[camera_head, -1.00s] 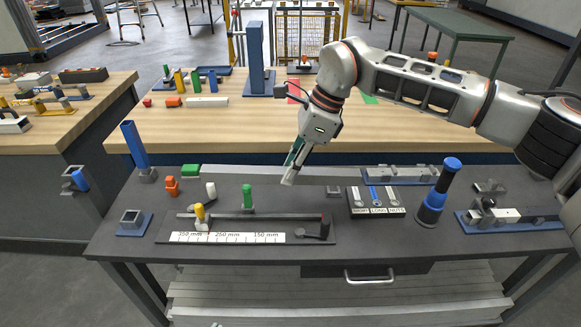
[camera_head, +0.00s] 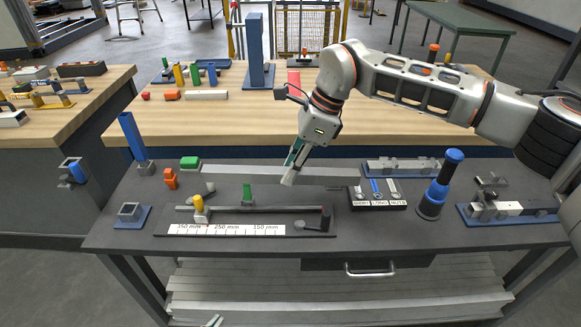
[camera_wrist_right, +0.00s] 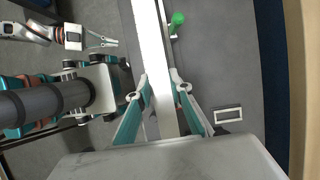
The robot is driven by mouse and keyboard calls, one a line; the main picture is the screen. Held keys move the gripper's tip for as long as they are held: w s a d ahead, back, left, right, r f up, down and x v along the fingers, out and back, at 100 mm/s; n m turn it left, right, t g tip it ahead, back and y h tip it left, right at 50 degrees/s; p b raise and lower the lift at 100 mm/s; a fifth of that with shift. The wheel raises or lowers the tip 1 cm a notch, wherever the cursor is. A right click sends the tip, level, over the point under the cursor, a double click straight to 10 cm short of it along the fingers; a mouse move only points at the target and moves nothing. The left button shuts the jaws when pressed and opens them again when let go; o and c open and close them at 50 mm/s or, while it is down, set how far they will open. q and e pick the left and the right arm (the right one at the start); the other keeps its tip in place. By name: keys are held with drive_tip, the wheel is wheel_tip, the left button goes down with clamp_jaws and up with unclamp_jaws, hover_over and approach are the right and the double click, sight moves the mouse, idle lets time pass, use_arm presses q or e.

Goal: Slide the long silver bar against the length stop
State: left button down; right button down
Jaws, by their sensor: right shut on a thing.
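The long silver bar (camera_head: 235,171) runs left to right above the dark bench, behind the measuring fixture (camera_head: 262,230). My right gripper (camera_head: 289,178) is shut on the bar right of its middle. In the right wrist view the bar (camera_wrist_right: 153,50) runs up from between the fingers (camera_wrist_right: 170,112). The fixture has a scale and a rail, with a yellow-knobbed block (camera_head: 198,207) on the left, a green handle (camera_head: 248,193) and a dark post at the right end. I cannot tell which part is the length stop. My left gripper (camera_head: 215,321) barely shows at the bottom edge; the right wrist view shows it open and empty (camera_wrist_right: 108,42).
A green block (camera_head: 190,162) is by the bar's left end and an orange piece (camera_head: 170,178) is beside it. A labelled tray (camera_head: 377,198) and a blue-black post (camera_head: 440,185) stand to the right. A blue upright (camera_head: 132,137) stands at the left.

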drive_tip(key=shift+f, duration=0.5)
drive_tip(key=shift+f+b, duration=0.35)
drive_tip(key=shift+b, duration=0.05)
drive_tip(key=shift+f, duration=0.1)
drive_tip(key=shift+f, duration=0.3)
drive_tip(key=shift+f+b, duration=0.55)
drive_tip(key=shift+f, duration=0.05)
drive_tip(key=shift+f+b, duration=0.85)
drive_tip(key=shift+f, duration=0.95)
drive_tip(key=shift+f, duration=0.3)
drive_tip(key=shift+f+b, duration=1.15)
drive_tip(key=shift+f, duration=1)
drive_tip(key=shift+a, duration=0.75)
